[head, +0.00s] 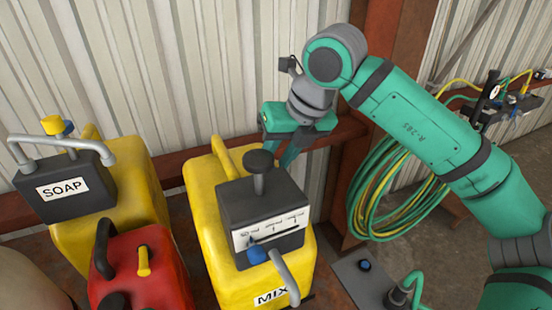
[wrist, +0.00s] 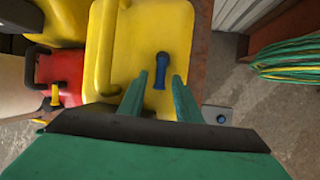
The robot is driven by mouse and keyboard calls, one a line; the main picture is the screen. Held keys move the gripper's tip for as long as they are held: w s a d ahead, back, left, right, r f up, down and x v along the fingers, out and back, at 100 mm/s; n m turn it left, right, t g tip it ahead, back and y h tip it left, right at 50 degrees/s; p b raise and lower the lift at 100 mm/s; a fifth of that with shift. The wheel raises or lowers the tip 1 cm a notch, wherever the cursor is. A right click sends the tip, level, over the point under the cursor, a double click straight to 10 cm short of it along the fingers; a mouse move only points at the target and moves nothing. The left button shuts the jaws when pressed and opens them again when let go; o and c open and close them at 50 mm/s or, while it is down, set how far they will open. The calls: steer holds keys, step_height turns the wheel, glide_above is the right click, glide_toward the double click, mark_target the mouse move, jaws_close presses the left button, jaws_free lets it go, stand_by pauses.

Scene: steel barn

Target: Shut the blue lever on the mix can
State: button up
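The mix can (head: 205,215) is yellow, labelled MIX, with a black gauge box (head: 262,218) over its top in the head view. A blue part (head: 257,254) shows below that box beside a grey pipe; I cannot tell whether it is the lever. The wrist view shows a blue lever (wrist: 161,72) with a dark ring at its upper end, over the yellow can (wrist: 140,45). My gripper (wrist: 158,85) is open, its fingers apart on either side of the lever in that view. Contact cannot be told. In the head view my gripper (head: 290,155) is behind the box, fingertips partly hidden.
A red can (head: 150,285) and the yellow soap can (head: 140,200) with its black box (head: 65,188) stand to the left. Coiled green hose (head: 385,205) hangs at the right. A grey plate (head: 350,275) with a blue button lies right of the mix can. A corrugated wall is behind.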

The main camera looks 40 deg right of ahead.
steer(key=a+v, duration=0.1)
steer(key=v, duration=0.9)
steer(key=shift+d+r, duration=0.4)
steer(key=shift+d, duration=0.1)
steer(key=shift+s, duration=0.15)
